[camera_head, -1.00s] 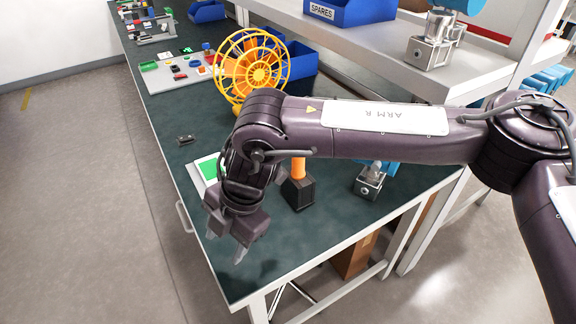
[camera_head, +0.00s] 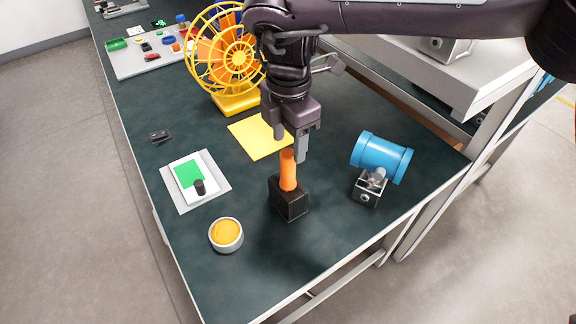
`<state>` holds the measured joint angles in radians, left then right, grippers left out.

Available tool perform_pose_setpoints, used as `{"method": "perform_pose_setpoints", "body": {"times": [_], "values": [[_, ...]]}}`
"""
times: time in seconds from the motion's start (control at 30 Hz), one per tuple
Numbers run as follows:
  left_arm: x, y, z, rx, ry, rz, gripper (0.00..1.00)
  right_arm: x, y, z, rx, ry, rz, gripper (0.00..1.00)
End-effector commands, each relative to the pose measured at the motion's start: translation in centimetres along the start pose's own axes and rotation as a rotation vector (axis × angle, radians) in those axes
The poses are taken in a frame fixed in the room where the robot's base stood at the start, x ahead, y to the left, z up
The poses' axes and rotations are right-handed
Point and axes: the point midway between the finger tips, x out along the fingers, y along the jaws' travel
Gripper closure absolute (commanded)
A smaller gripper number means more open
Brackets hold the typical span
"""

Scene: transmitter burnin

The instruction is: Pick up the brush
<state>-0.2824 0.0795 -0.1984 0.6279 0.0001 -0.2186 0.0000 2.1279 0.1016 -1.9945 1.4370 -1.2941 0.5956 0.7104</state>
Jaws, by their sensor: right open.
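The brush shows as an orange handle (camera_head: 288,172) standing upright in a black block-shaped holder (camera_head: 290,199) on the dark green bench. Its lower end is hidden inside the holder. My right gripper (camera_head: 290,151) points down right at the handle's top, its jaws open. One finger is to the left of the handle and one to the right, near its tip. I cannot tell whether they touch it. My left gripper is not in view.
A blue cylinder on a metal block (camera_head: 367,191) stands right of the holder. A round tin with orange content (camera_head: 226,235) and a white-green device on a tray (camera_head: 216,195) lie left. A yellow fan (camera_head: 237,103) and a yellow sheet (camera_head: 250,139) are behind.

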Motion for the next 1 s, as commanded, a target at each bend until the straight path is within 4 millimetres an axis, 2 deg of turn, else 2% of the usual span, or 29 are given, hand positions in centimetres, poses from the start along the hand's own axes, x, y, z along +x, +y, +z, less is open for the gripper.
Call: {"method": "perform_pose_setpoints", "body": {"times": [0.03,0.1,0.23,0.43,0.6,0.7,1.0], "values": [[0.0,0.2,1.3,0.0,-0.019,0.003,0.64,0.7,-0.1,0.0,0.0,0.0,-0.003,0.47],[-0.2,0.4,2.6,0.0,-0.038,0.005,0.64,1.4,-0.1,0.0,0.0,0.001,-0.002,0.47],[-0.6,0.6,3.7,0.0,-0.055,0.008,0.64,3.2,-0.1,-0.2,-0.001,0.0,-0.003,0.47],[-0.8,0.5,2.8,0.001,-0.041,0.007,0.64,5.8,-0.1,-0.2,-0.001,0.0,-0.002,0.47],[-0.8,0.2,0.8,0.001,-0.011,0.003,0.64,6.2,-0.1,-0.2,-0.001,0.001,0.0,0.47],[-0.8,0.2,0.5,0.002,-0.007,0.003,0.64,6.2,-0.1,-0.2,-0.001,0.001,0.0,0.47],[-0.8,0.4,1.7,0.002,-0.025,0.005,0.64,6.2,-0.1,-0.2,0.0,0.001,0.0,0.85]]}}
